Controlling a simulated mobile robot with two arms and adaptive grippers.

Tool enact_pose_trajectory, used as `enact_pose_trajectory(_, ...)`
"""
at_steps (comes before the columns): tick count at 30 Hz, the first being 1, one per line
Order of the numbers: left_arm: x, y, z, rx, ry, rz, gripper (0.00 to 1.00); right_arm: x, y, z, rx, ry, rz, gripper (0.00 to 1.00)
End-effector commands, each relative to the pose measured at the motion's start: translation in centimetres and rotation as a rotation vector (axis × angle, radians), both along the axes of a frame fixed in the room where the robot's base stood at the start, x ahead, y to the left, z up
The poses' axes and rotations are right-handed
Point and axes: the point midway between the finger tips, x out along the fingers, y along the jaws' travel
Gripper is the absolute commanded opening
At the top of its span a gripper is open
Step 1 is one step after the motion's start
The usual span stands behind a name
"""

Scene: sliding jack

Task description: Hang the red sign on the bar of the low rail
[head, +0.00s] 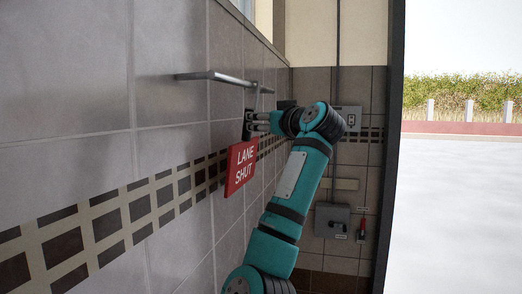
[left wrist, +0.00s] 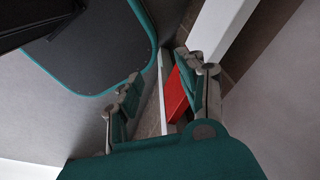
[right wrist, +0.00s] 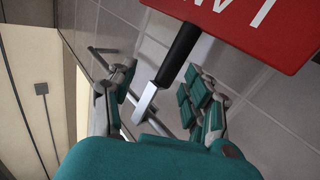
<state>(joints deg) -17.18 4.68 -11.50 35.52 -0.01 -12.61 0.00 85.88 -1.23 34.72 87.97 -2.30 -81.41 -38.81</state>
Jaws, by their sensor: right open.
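The red sign (head: 242,167), lettered LANE SHUT, hangs against the tiled wall below a metal bar (head: 225,78). Its black stem and silver hook rise to the bar's right end; whether the hook bears on the bar is unclear. In the right wrist view, the sign (right wrist: 260,28) is at the top, with its black stem (right wrist: 180,52) and silver hook (right wrist: 146,102). My right gripper (head: 252,122) is beside the stem. Its fingers (right wrist: 158,92) are apart on either side of the hook. My left gripper (left wrist: 162,97) is open, outside the head view.
Grey boxes (head: 332,221) and a red-handled switch (head: 362,229) are on the far wall. The right side is open to outdoors. In the left wrist view, a red piece (left wrist: 175,96) shows by one finger, near a white post (left wrist: 222,28).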

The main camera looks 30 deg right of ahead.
Motion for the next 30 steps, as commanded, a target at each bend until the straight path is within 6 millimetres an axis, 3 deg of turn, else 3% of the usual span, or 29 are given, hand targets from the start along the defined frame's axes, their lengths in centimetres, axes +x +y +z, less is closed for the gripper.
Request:
enact_pose_trajectory(1, 0.0, 0.0, 1.5, 0.0, 0.0, 0.0, 0.4, 0.7, 0.0, 0.8, 0.003, 0.003, 0.003, 0.51)
enact_pose_trajectory(6, 0.0, 0.0, 3.4, 0.0, 0.0, 0.0, 0.4, 2.9, -0.2, 0.8, 0.001, 0.003, 0.004, 0.51)
enact_pose_trajectory(17, 0.0, 0.0, 3.7, 0.0, -0.001, 0.001, 0.4, 4.0, -0.4, 0.3, 0.0, 0.0, 0.0, 0.51)
enact_pose_trajectory(28, 0.0, -0.1, 3.7, -0.001, -0.001, 0.002, 0.4, 3.9, -0.4, 0.3, 0.0, 0.0, 0.0, 0.04)
enact_pose_trajectory(30, 0.0, -0.1, 3.7, -0.001, -0.001, 0.002, 0.4, 3.9, -0.4, 0.3, 0.0, 0.0, 0.0, 0.0)
